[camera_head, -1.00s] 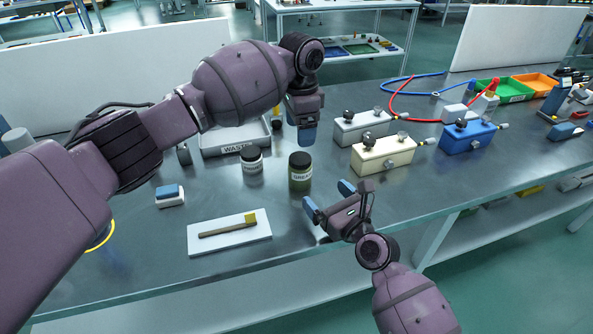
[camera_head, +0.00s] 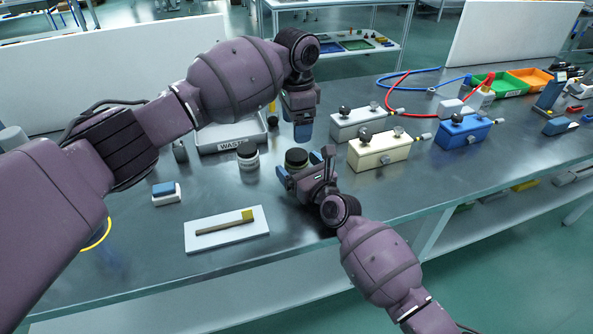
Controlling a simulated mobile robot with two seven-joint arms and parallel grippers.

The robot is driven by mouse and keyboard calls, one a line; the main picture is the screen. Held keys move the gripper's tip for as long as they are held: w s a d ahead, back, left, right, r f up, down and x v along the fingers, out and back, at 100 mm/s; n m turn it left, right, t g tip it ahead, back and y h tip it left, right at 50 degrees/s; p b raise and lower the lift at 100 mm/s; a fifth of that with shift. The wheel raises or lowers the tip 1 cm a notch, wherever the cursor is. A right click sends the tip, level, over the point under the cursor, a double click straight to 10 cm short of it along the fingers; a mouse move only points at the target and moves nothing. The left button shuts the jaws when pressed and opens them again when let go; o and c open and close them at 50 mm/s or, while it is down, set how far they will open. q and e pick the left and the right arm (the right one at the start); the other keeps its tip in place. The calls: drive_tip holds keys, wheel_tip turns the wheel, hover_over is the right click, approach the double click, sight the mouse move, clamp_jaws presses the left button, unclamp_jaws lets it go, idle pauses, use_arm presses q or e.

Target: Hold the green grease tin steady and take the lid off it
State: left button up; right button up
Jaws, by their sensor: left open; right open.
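The green grease tin (camera_head: 296,157) stands upright on the bench with its dark lid on top. My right gripper (camera_head: 297,169) is open at the tin's near side, with its fingers seemingly to either side of it. The gripper hides most of the tin's body and label, and I cannot tell whether the fingers touch it. My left gripper (camera_head: 303,130) is open and points down, just behind the tin in the picture and higher up. It holds nothing.
A dark-lidded jar with a pale label (camera_head: 248,156) stands just left of the tin. The waste tray (camera_head: 222,146) is behind it. A brush lies on a white board (camera_head: 226,240) in front. White, cream (camera_head: 379,152) and blue boxes stand to the right.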

sight(297, 154)
clamp_jaws()
use_arm(q)
drive_tip(key=m, duration=0.5)
drive_tip(key=shift+r+m, duration=0.1)
drive_tip(key=shift+m, duration=0.2)
drive_tip(key=m, duration=1)
drive_tip(key=shift+r+m, duration=0.1)
drive_tip(key=shift+m, duration=0.2)
drive_tip(key=m, duration=0.6)
drive_tip(key=shift+f, duration=3.95)
drive_tip(key=shift+c, duration=0.2)
